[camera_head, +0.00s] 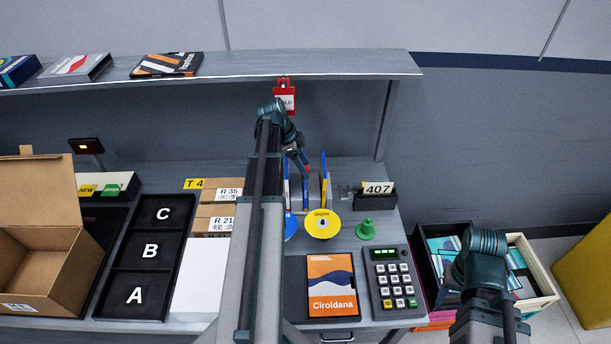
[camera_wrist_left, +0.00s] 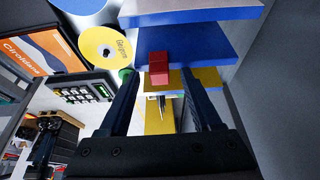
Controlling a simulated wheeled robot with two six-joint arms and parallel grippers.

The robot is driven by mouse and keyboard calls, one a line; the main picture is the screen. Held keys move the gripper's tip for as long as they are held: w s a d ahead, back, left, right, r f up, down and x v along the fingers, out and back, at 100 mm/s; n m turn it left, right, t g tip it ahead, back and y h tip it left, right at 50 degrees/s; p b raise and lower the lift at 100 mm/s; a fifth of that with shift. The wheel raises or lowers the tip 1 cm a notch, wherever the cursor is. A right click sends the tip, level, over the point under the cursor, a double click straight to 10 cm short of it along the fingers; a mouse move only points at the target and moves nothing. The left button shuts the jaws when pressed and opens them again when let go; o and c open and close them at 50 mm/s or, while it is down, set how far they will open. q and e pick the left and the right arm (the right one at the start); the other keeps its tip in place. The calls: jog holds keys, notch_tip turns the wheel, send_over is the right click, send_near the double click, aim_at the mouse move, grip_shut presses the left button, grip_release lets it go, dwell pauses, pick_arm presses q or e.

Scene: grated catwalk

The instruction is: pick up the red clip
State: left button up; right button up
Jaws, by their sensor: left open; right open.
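The red clip (camera_wrist_left: 158,68) is a small red block on the edge of a blue upright divider (camera_wrist_left: 185,45). In the left wrist view it lies between the fingertips of my left gripper (camera_wrist_left: 160,76), with gaps visible on both sides. In the head view my left gripper (camera_head: 298,158) is above the row of dividers, and a small red patch of the clip (camera_head: 306,169) shows beside it. My left gripper is open. My right arm is at the lower right, over the crate; its gripper (camera_head: 487,292) is largely hidden by the wrist.
Blue and yellow dividers (camera_head: 324,182) stand close around the left gripper. A shelf (camera_head: 240,68) overhangs the desk, with a red hold tag (camera_head: 284,97) hanging. A yellow disc (camera_head: 322,224), green cone (camera_head: 365,230) and keypad (camera_head: 394,284) are nearer. A crate (camera_head: 540,278) stands right.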

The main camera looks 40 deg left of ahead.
pick_arm(q)
jog(key=shift+r, duration=0.1)
grip_shut()
jog(key=shift+r, duration=0.1)
dwell(0.4)
